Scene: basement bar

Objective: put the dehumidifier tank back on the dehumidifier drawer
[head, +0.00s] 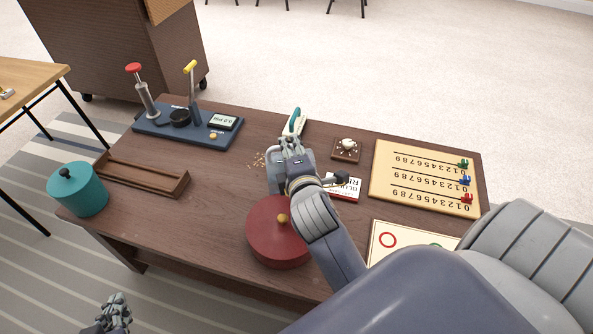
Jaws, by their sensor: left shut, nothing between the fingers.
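I cannot make out a dehumidifier, its tank or its drawer in the head view. My left gripper (116,310) is low at the left bottom edge, below the table's near side, shut and empty. My right arm reaches in from the lower right over the table. Its gripper (289,145) is above the tabletop, just in front of a teal-and-white brush-like object (295,122). Its fingers are seen from behind, so I cannot tell whether they are open or touch that object.
The dark wooden table (220,205) holds a red round lidded pot (268,240), a teal canister (80,190), a wooden tray (135,182), a blue gauge base (170,133), a dial block (346,150) and a number board (425,175). A brown wheeled cabinet (110,45) stands behind.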

